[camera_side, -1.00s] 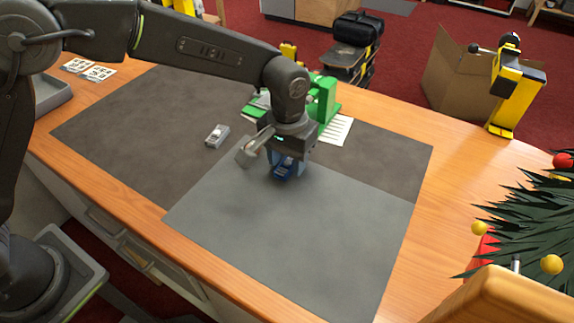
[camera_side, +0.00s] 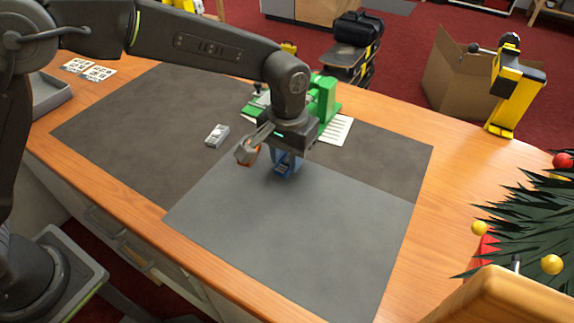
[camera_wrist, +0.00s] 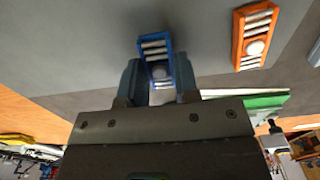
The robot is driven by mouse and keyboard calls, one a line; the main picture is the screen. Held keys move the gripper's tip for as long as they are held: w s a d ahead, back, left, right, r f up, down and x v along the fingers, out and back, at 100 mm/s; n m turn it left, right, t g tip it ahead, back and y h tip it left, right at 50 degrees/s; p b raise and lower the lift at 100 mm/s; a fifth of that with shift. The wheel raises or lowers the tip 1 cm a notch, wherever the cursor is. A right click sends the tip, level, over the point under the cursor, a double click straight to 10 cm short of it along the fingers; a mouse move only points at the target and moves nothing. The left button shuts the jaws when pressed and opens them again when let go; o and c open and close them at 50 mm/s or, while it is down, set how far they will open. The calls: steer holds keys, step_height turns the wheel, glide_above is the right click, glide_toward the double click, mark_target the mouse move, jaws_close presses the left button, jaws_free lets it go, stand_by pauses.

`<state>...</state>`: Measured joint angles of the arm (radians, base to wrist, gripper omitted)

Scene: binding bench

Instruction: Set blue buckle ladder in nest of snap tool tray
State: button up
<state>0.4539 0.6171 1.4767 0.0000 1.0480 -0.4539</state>
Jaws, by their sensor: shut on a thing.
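My gripper (camera_side: 286,166) is shut on the blue buckle ladder (camera_wrist: 155,58), and its two fingers press the sides of the ladder's near end in the wrist view. The ladder is a narrow blue frame with pale cross bars and a round stud. Its lower end also shows under the gripper in the side view (camera_side: 283,170), over the grey mat's back edge; the gap below it is hard to tell. A low grey tray (camera_side: 57,101) stands at the bench's left end, partly hidden by my arm. I cannot tell whether it is the snap tool tray; no nest shows.
An orange ladder (camera_wrist: 252,42) lies close beside the held one. A small grey piece (camera_side: 217,136) lies on the dark mat (camera_side: 130,125). A green press (camera_side: 323,97) stands behind the gripper, with white strips beside it. The light grey mat (camera_side: 300,230) is clear in front.

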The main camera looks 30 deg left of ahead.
mark_target(287, 159)
steer(key=shift+r, duration=2.1)
